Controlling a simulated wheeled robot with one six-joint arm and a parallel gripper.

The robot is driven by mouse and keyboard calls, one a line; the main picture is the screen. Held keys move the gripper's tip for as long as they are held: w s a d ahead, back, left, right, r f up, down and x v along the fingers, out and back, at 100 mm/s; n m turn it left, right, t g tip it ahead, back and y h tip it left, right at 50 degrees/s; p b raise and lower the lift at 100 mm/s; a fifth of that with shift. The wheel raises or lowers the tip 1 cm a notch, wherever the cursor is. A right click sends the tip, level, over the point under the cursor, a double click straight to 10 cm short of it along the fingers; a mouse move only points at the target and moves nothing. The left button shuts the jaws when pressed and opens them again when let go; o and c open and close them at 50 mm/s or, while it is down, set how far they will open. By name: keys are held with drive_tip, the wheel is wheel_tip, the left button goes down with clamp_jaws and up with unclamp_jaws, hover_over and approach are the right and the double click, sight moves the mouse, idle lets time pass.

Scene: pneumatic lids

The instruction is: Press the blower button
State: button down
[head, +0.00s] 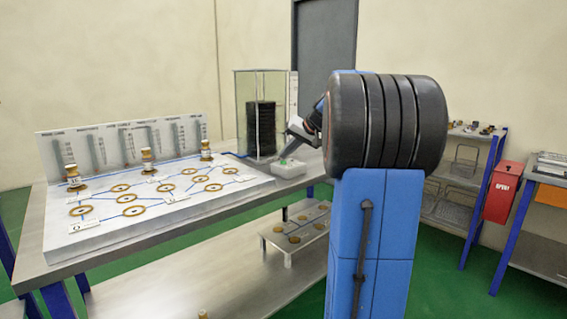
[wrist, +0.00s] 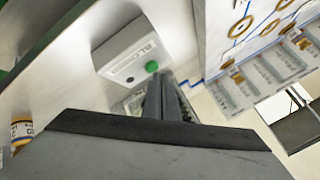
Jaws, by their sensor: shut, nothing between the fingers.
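The blower box is a small white box (head: 290,171) on the bench at the right end of the board. It also shows in the wrist view (wrist: 122,58), where its lettering is partly legible. Its green button (wrist: 151,66) is uncovered there; in the head view a small green spot (head: 283,161) shows on the box top. My gripper (head: 284,155) is shut and empty, pointing down over the box. In the wrist view its closed fingertips (wrist: 163,80) appear just beside the button. I cannot tell whether they touch the box.
A white board (head: 155,200) with several brass rings, blue lines and brass pieces fills the bench left of the box. A clear case (head: 243,110) with a black stack stands behind. A small rack (head: 293,238) sits on the lower shelf. A red bin (head: 502,192) hangs at right.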

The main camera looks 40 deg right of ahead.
drive_tip(key=shift+f, duration=0.4)
idle(0.8)
drive_tip(key=shift+r, duration=0.85)
drive_tip(key=shift+r, duration=2.5)
